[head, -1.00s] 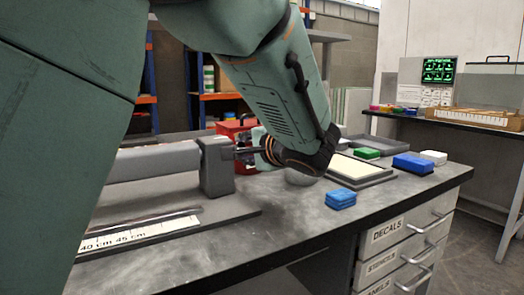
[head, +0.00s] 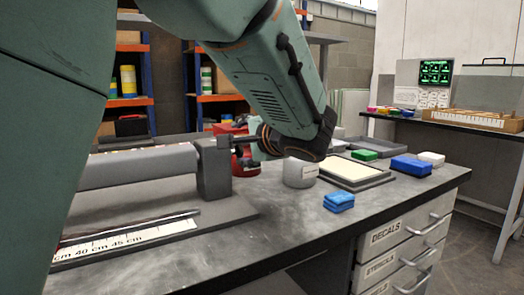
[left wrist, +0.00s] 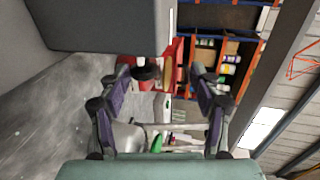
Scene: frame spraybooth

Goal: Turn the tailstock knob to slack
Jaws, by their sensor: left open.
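The tailstock (head: 214,172) is a grey upright block at the right end of a long grey bar on the bench fixture. My left gripper (head: 238,146) is just right of its upper part, jaws pointing left towards it. In the left wrist view my two fingers (left wrist: 160,105) stand wide apart with nothing clasped between them. The grey block at the top of that view looks like the tailstock (left wrist: 100,25). A small dark rounded part shows beyond the fingers, but I cannot tell whether it is the knob. The knob is not clear in the head view. My right gripper is out of view.
A grey pot (head: 300,173) stands close below my left wrist. A blue block (head: 339,201), a pad tray (head: 352,171) and a ruler strip (head: 130,240) lie on the bench.

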